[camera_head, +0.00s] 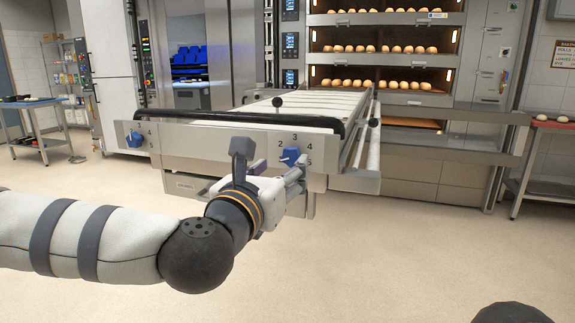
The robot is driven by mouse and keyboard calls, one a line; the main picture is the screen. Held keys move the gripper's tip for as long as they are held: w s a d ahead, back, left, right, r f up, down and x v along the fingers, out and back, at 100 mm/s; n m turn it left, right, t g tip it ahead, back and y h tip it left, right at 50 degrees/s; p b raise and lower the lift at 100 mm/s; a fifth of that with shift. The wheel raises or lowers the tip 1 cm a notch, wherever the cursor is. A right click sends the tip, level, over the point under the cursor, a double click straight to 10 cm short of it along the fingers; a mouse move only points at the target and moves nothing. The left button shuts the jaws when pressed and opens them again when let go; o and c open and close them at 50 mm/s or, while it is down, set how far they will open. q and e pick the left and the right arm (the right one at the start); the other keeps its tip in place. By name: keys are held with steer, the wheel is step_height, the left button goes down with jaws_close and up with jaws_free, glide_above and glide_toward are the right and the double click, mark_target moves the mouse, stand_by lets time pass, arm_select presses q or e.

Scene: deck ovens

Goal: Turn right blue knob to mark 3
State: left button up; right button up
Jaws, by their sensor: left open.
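The right blue knob (290,155) sits on the front panel of the loader table, with the numbers 2, 3, 4 and 5 showing around it. The picture is too small to tell which mark the knob points at. My left gripper (297,176) is open just below and in front of the knob, its fingers reaching toward the panel. I cannot tell whether a finger touches the knob. The left blue knob (134,139) is on the same panel, far to the left. My right gripper is out of view.
The loader table (302,104) has a dark bar (240,119) along its front edge. Behind it is a deck oven (385,47) with rows of bread rolls. A side table (33,123) stands at left, another (545,188) at right. The floor in front is clear.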

mark_target(290, 160)
arm_select(q)
steer(key=x, duration=0.4)
steer(key=shift+w+d, duration=0.15)
steer(key=c, duration=1.2)
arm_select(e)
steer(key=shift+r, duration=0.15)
